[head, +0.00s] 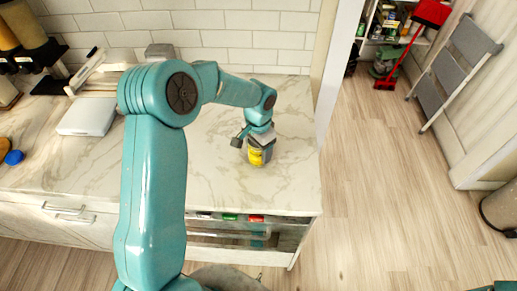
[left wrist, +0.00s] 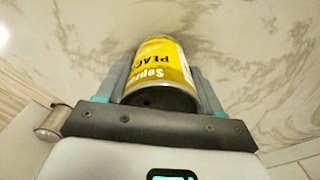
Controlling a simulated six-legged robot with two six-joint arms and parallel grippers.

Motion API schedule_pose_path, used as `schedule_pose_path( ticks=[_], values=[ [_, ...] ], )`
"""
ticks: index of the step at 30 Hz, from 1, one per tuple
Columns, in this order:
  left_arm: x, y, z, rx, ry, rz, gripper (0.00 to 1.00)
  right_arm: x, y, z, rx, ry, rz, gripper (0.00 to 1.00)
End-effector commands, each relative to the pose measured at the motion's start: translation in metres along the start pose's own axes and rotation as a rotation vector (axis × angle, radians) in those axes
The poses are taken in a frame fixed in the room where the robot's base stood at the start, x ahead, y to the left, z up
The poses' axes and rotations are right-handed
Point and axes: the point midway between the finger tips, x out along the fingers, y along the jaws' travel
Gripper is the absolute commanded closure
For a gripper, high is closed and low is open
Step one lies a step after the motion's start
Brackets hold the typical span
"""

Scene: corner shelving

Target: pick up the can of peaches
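The can of peaches (head: 258,157) is yellow with a dark end and is on or just above the marble counter near its right front part; I cannot tell which. My left gripper (head: 260,140) comes down over it from above. In the left wrist view the can (left wrist: 163,66) sits between the two fingers of the left gripper (left wrist: 160,85), its label reading "PEAC" upside down. The fingers lie close along both sides of the can with no clear gap, and look shut on it. My right gripper is not in view.
The marble counter (head: 225,178) is clear around the can, with its front edge and an open shelf holding small items below. A white box (head: 88,116) and dispensers (head: 22,30) stand at the left. A red dustpan (head: 430,14) and a folded step ladder (head: 455,65) stand at the right.

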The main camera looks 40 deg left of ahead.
Motion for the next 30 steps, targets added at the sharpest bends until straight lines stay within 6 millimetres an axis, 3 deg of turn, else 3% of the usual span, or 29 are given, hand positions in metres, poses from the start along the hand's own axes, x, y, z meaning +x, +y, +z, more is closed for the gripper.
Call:
schedule_pose_path(
  ticks=[1,3,11,16,20,30],
  values=[
    [0.000,0.000,0.000,0.000,0.000,0.000,0.64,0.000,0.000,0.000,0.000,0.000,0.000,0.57],
    [0.000,0.000,0.000,0.000,0.001,-0.001,0.78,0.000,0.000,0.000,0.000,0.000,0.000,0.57],
    [-0.002,0.000,-0.001,0.000,0.002,-0.001,0.78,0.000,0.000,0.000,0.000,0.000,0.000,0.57],
    [-0.016,0.000,-0.001,-0.001,0.004,-0.002,0.78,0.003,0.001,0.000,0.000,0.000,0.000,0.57],
    [-0.042,-0.001,-0.002,-0.001,0.008,-0.004,0.78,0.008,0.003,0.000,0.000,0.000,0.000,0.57],
    [-0.146,0.000,-0.001,0.000,0.008,-0.003,0.78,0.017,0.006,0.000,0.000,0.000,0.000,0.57]
  ],
)
